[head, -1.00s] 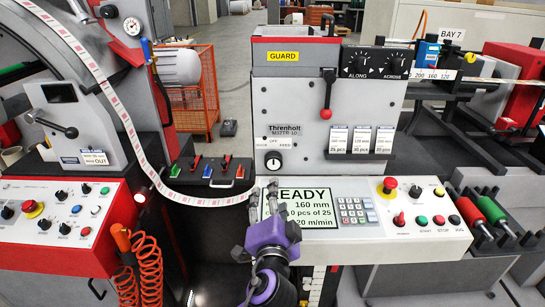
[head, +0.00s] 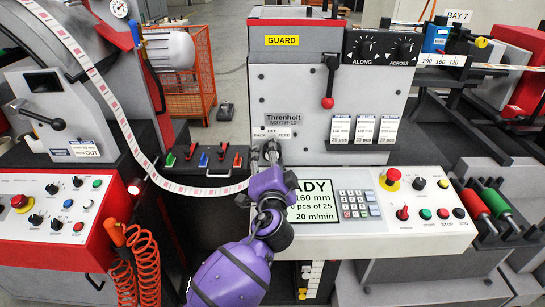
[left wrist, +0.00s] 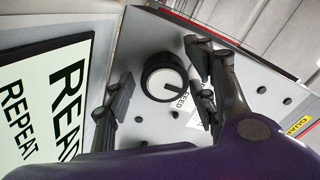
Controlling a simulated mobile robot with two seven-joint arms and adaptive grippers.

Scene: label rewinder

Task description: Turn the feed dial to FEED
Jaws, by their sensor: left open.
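The feed dial (left wrist: 165,78) shows in the left wrist view as a round knob with a dark rim and white face. Its dark pointer mark points right in that picture, with the FEED label (left wrist: 183,102) at its lower right. In the head view my left gripper (head: 267,154) covers the dial, below the BACK, OFF and FEED lettering (head: 279,134). In the left wrist view the gripper's fingers (left wrist: 160,92) are open, one on each side of the dial, with gaps visible. I cannot tell how far in front of the panel they are.
The READY display (head: 311,202) and keypad (head: 354,204) lie just below my left gripper. Coloured toggle switches (head: 203,158) and the label web (head: 130,140) are at its left. A red-knobbed lever (head: 328,102) and hanging cards (head: 365,130) are up and right.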

